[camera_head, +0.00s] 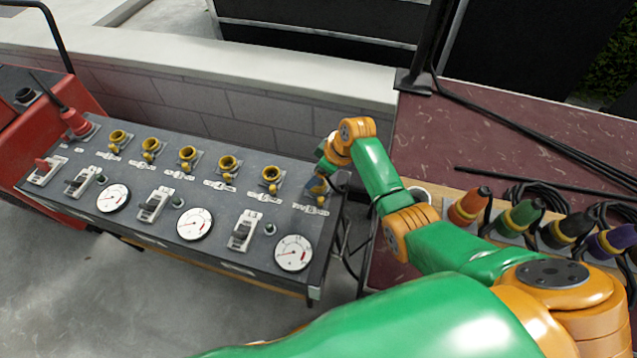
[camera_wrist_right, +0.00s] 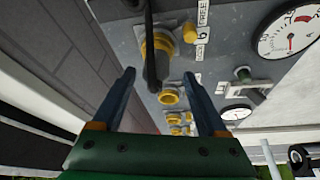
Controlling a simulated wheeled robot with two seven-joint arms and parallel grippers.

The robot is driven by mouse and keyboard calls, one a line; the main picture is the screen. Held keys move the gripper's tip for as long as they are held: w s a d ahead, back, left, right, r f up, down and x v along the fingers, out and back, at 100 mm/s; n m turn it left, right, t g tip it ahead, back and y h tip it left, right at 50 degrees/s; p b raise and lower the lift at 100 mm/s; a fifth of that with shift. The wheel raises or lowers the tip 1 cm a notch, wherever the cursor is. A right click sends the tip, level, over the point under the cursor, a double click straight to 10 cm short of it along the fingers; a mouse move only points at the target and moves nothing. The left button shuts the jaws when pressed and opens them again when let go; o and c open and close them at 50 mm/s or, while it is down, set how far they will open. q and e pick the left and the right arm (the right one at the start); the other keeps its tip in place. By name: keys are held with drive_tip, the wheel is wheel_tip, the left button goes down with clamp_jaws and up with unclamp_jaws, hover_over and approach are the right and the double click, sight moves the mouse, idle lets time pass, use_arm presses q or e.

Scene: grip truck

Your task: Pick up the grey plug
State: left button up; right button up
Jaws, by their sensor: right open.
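A dark plug with a yellow ring (camera_head: 566,230) stands in the row on the right of the head view, between a green and a purple plug; it looks dark grey or black. My right gripper (camera_head: 317,187) is far to its left, at the right end of the socket panel. In the right wrist view my right gripper (camera_wrist_right: 164,90) is open, its two blue fingers spread. Beyond the fingertips is a yellow socket (camera_wrist_right: 162,42) crossed by a dark, cord-like thing (camera_wrist_right: 150,60). I cannot tell whether a plug sits there. My left gripper is out of view.
The grey panel (camera_head: 222,245) carries yellow sockets, switches and dials, with a red plug (camera_head: 76,122) at its left end. Orange (camera_head: 468,207), green (camera_head: 520,218) and purple (camera_head: 612,241) plugs stand at right, with black cables behind. A low wall (camera_head: 255,110) runs behind the panel.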

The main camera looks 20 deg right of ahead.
drive_tip(key=shift+d+x, duration=0.2)
drive_tip(key=shift+x, duration=0.65)
drive_tip(key=shift+w+f, duration=0.25)
drive_tip(key=shift+s+r, duration=0.15)
drive_tip(key=c, duration=0.4)
clamp_jaws()
